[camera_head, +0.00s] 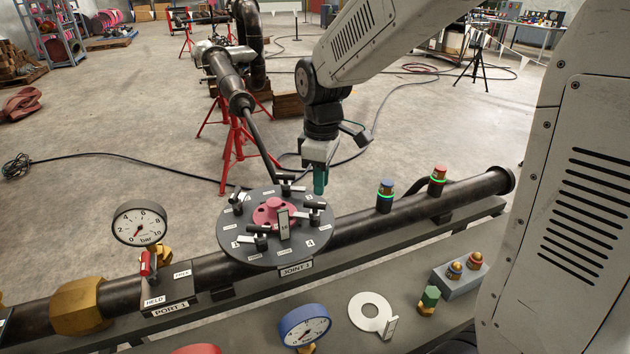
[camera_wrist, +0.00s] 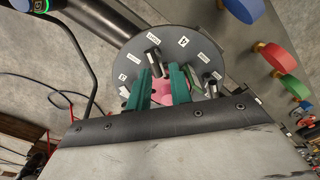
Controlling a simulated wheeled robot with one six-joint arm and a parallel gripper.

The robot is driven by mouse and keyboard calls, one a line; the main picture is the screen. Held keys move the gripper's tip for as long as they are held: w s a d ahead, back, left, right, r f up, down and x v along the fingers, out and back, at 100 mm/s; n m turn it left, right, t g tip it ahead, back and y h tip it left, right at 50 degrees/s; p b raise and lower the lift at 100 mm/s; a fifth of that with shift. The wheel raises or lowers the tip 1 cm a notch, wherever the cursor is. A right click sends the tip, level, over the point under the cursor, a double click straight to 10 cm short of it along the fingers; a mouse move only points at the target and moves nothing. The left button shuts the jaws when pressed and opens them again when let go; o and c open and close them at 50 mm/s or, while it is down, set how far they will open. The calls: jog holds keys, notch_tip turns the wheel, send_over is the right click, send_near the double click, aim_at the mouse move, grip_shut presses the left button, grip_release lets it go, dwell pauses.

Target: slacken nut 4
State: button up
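A round dark flange (camera_head: 240,247) labelled JOINT 1 carries several black T-handled nuts around a red-pink hub (camera_head: 268,212). The number 4 label (camera_head: 310,243) is at its front right. A T-handled nut (camera_head: 316,208) stands on the right side; I cannot tell surely which nut belongs to label 4. My gripper (camera_head: 319,181) points down above the far right edge of the flange, apart from the nuts. In the wrist view its two teal fingers (camera_wrist: 160,90) are spread and empty, with the flange (camera_wrist: 160,30) behind them. The fingers hide part of the hub and nuts.
A pressure gauge (camera_head: 140,224) stands left of the flange on the pipe. A blue lamp (camera_head: 385,196) and a red lamp (camera_head: 438,180) stand to the right.

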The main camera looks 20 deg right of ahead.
aim_at(315, 205)
jog(key=shift+w+a+f+n, duration=0.2)
jog(key=shift+w+f+n, duration=0.3)
jog(key=shift+w+f, duration=0.7)
jog(key=shift+f, duration=0.2)
jog(key=shift+n, duration=0.3)
notch_tip(315, 205, down, 7)
jog(key=shift+r, duration=0.15)
jog(key=shift+r+n, duration=0.15)
jog(key=shift+n, duration=0.65)
jog(key=n, duration=2)
jog(key=m, duration=0.2)
jog(key=shift+r+m, duration=0.15)
jog(key=shift+m, duration=0.15)
notch_tip(315, 205, up, 7)
jog(key=shift+f, duration=0.1)
